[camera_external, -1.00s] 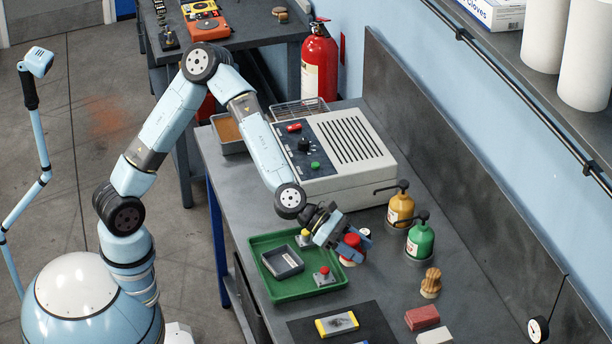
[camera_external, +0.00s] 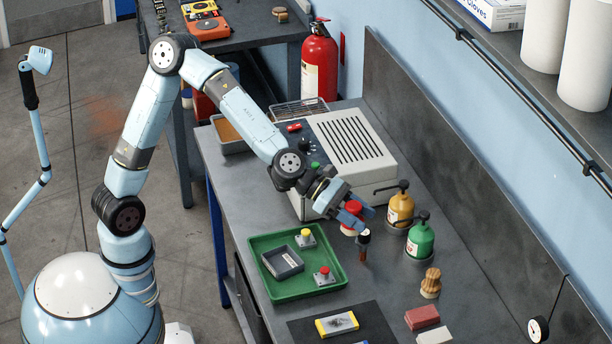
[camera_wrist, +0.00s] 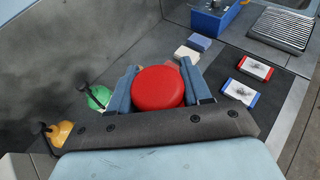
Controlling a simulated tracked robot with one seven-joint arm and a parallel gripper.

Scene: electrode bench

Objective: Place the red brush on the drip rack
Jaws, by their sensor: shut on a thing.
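The red brush (camera_wrist: 159,88) shows in the wrist view as a round red top between the two blue fingers of my gripper (camera_wrist: 160,86). In the external view my gripper (camera_external: 354,214) is shut on it above the bench, right of the green tray, and the red top (camera_external: 349,219) is partly hidden by the fingers. Its underside is hidden in the wrist view. A grey slatted rack (camera_wrist: 281,29), which looks like the drip rack, lies at the top right of the wrist view, well away from my gripper. It does not show in the external view.
Yellow (camera_external: 400,209) and green (camera_external: 420,240) pump bottles stand close right of my gripper. A dark-and-brown upright item (camera_external: 363,245) shows just below it. The green tray (camera_external: 262,287), a wooden brush (camera_external: 430,284) and blocks (camera_external: 422,317) are nearby. A grey machine (camera_external: 375,165) stands behind.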

